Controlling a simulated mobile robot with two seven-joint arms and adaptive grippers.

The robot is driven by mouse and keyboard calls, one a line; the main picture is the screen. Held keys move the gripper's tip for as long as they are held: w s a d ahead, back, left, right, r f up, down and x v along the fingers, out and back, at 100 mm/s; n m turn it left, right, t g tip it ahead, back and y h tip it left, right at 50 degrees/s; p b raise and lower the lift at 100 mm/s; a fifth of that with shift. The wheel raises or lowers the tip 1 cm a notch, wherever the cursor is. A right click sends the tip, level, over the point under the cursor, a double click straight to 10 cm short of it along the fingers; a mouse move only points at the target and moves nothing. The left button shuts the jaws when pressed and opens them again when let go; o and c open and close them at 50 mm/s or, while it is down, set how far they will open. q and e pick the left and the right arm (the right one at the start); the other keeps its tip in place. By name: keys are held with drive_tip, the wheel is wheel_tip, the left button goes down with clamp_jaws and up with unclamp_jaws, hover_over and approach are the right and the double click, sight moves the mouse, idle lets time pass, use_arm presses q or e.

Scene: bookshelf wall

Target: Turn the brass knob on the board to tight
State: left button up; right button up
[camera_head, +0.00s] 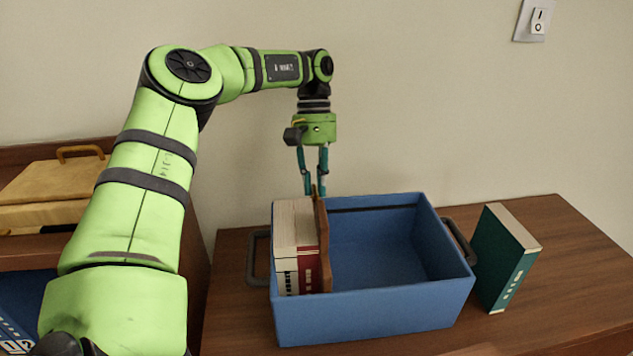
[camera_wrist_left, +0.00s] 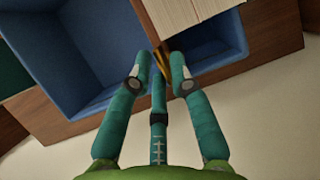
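A brown wooden board (camera_head: 324,255) stands upright inside the blue box (camera_head: 400,312), against the books at its left end. A small yellow, brass-coloured piece (camera_wrist_left: 162,58) shows by the fingertips in the left wrist view; its shape is mostly hidden by the fingers. My left gripper (camera_head: 314,191) points down over the board's top far end. In the left wrist view its fingers (camera_wrist_left: 160,72) are apart, with the brass piece between and beyond them; I see no clear contact. Any mark for tight cannot be made out. My right gripper is not in view.
White and red books (camera_head: 296,240) fill the box's left end; its right part is empty. A yellow case (camera_head: 52,190) sits at left. The wall with a switch (camera_head: 538,20) is close behind.

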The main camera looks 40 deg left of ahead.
use_arm(q)
wheel_tip(320, 180, up, 10)
idle(0.7)
drive_tip(key=shift+f, duration=0.1)
idle(0.4)
